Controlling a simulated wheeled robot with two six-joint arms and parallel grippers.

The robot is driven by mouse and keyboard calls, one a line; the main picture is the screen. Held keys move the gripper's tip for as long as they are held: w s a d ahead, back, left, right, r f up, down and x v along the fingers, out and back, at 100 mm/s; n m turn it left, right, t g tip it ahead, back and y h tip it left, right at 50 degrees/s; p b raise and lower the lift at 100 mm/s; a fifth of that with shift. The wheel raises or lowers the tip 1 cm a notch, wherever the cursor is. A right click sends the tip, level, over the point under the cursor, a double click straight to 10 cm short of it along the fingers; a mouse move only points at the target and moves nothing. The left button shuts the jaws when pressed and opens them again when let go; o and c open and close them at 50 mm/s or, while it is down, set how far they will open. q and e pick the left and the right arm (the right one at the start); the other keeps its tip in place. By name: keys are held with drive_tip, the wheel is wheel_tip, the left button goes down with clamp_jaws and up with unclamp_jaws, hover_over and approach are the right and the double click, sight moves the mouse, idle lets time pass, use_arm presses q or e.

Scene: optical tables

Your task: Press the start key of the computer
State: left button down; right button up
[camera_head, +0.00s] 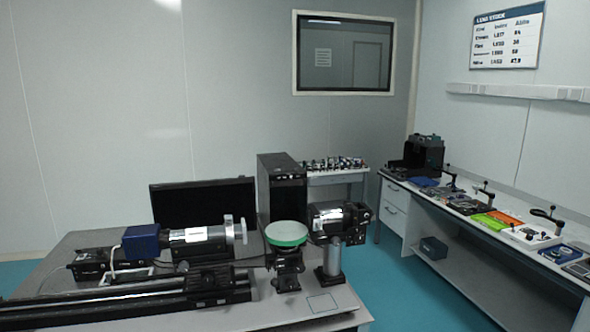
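A black computer tower (277,188) stands upright at the back right part of the near table (335,305). Its start key is too small to make out. A dark, blank screen (204,199) stands to the left of the tower. Neither of my grippers shows in the head view, so I cannot tell whether they are open or shut.
An optical bench with a blue-ended cylinder (185,242), a green-rimmed lens disc (286,234) and a dark cylindrical instrument (338,220) stands before the tower and screen. A long side bench (465,232) runs along the right wall. Teal floor (395,285) lies free between.

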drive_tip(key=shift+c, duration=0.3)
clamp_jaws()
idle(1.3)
